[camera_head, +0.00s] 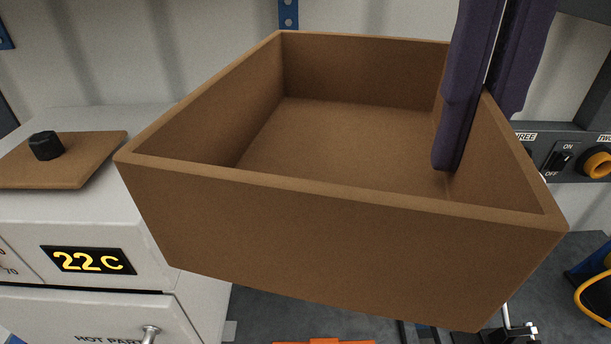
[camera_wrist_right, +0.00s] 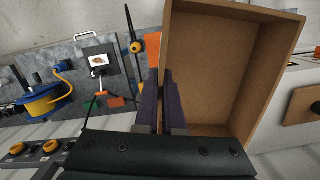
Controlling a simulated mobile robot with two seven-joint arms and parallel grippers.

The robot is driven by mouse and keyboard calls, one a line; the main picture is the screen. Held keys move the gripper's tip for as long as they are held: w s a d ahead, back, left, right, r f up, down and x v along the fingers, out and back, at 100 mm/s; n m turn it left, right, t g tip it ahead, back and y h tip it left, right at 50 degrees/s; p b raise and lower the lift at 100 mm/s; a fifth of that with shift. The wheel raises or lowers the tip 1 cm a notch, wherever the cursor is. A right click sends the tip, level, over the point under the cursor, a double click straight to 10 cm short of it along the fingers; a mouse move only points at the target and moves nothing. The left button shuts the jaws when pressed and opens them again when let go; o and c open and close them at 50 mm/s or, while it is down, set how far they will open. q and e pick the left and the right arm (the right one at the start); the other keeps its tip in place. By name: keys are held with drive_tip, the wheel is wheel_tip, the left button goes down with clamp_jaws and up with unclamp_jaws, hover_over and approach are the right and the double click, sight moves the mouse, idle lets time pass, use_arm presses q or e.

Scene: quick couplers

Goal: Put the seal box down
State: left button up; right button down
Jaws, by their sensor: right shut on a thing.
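The seal box (camera_head: 340,235) is a brown, open-topped box that looks empty inside and fills the middle of the head view. My right gripper (camera_head: 478,120) comes down from above and is shut on the box's right side wall, with one purple finger inside and the other outside. The box is held up, slightly tilted in the picture. The right wrist view shows the box (camera_wrist_right: 222,65) beyond the fingers (camera_wrist_right: 160,88). The box hides much of the surface below it. My left gripper is in neither view.
A white cabinet (camera_head: 90,215) with a 22 C display stands at left, a brown lid (camera_head: 85,165) with black knob on top. A switch panel (camera_head: 538,140) is at right. A blue-yellow reel (camera_wrist_right: 45,97) and an orange piece (camera_head: 325,341) lie on the dark worktop (camera_head: 270,305).

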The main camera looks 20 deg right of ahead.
drive_tip(key=a+f+m+b, duration=0.2)
drive_tip(key=f+m+b, duration=0.3)
drive_tip(key=f+b, duration=0.8)
drive_tip(key=a+f+m+t+b, duration=0.1)
drive_tip(key=a+f+m+b, duration=0.2)
drive_tip(key=f+b, duration=1)
drive_tip(key=a+f+m+t+y+b, duration=0.1)
drive_tip(key=f+m+b, duration=0.6)
drive_tip(key=f, duration=2.3)
drive_tip(key=shift+s+a+b, duration=0.3)
drive_tip(key=shift+a+b, duration=0.35)
drive_tip(key=shift+b, duration=2.7)
wheel_tip(320, 180, down, 4)
drive_tip(key=shift+r+b, duration=0.15)
drive_tip(key=shift+b, duration=0.15)
drive_tip(key=c, duration=1)
unclamp_jaws()
